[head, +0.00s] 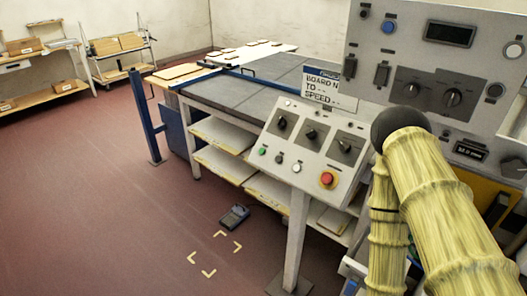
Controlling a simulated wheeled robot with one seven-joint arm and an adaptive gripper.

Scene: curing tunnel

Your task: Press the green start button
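The green start button (262,151) is a small round button at the lower left of the sloped grey control panel (306,190) in the head view. A dark button (279,159) and a pale button (297,168) sit to its right in the same row. Nothing covers the green button. My arm, in a yellowish sleeve with a dark rounded joint, fills the right side of the view, right of the panel. My gripper is not in view, so its state and its distance from the button do not show.
A larger upright panel (408,60) stands behind. A blue post (147,115) stands left of the table. The red floor (90,200) at left is mostly clear.

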